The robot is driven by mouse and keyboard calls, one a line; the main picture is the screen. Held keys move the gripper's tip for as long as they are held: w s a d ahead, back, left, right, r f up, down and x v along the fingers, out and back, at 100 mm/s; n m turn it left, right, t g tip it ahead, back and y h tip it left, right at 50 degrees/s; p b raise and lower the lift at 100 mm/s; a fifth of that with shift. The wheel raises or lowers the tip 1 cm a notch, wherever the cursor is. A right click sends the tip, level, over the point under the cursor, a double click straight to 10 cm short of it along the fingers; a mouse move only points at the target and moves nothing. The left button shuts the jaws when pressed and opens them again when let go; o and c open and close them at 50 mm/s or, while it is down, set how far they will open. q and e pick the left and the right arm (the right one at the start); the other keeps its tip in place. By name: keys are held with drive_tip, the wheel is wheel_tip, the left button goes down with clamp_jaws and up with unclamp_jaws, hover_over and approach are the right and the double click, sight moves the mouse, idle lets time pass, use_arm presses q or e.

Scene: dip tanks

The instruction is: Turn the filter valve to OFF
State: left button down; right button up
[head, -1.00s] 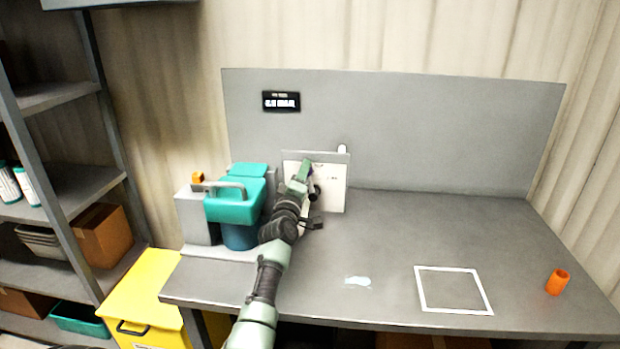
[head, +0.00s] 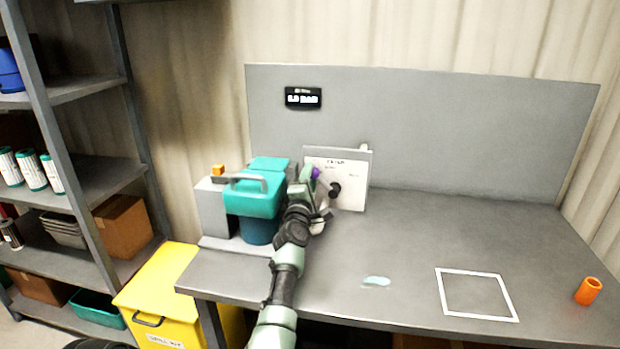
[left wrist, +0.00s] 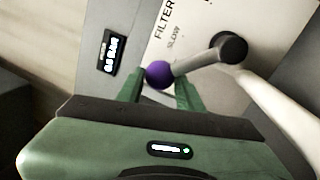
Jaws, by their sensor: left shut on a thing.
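The filter valve is a grey lever (left wrist: 195,62) with a purple ball knob (head: 316,172) and a black hub (head: 335,188) on a white panel (head: 352,196). In the left wrist view the panel (left wrist: 178,18) reads "FILTER" and "SLOW"; other markings are hidden or too small to read. My left gripper (head: 312,181) is at the panel's left part. In the left wrist view its fingers (left wrist: 158,86) are shut around the purple knob (left wrist: 159,74). In the head view the lever points up and left from the hub. My right gripper is not in view.
A teal-lidded canister (head: 254,201) stands close left of my left arm. A black display (head: 303,98) hangs on the back board. A pale puddle (head: 376,282), a white square outline (head: 475,317) and an orange cylinder (head: 588,291) are on the bench. The bench's middle is largely clear.

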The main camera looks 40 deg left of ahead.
use_arm(q)
drive_tip(key=shift+w+d+f, duration=0.2)
drive_tip(key=shift+d, duration=0.2)
drive_tip(key=c, duration=1.1)
unclamp_jaws()
drive_tip(key=shift+o, duration=0.8)
drive_tip(key=shift+w+d+r, duration=0.1)
drive_tip(key=shift+w+d, duration=0.05)
drive_tip(key=shift+s+a, duration=0.2)
drive_tip(key=shift+a, duration=0.1)
drive_tip(key=v, duration=0.7)
drive_tip(key=shift+s+d, duration=0.25)
drive_tip(key=shift+s, duration=0.1)
